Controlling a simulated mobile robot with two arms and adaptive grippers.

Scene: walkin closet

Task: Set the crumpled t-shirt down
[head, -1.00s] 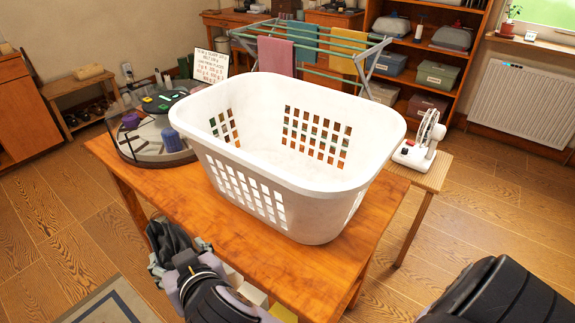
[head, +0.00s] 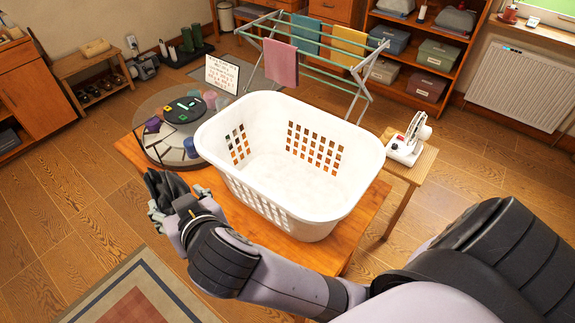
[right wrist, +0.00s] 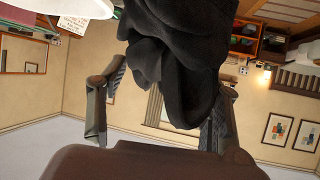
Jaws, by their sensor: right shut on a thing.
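The crumpled t-shirt (right wrist: 178,60) is a black bunched cloth, hanging between the two fingers of my right gripper (right wrist: 160,112) in the right wrist view. In the head view my right gripper (head: 170,207) is at the left front edge of the wooden table, with the dark shirt (head: 163,184) showing at its tip. The gripper is shut on the shirt and holds it outside the white laundry basket, to its left. Part of the shirt is hidden by the gripper. My left gripper is not in view.
The white laundry basket (head: 345,188) stands on the wooden table (head: 376,205) and looks empty. A round tray (head: 182,160) with small items is at its left. A drying rack (head: 345,62) is behind. Open floor lies left.

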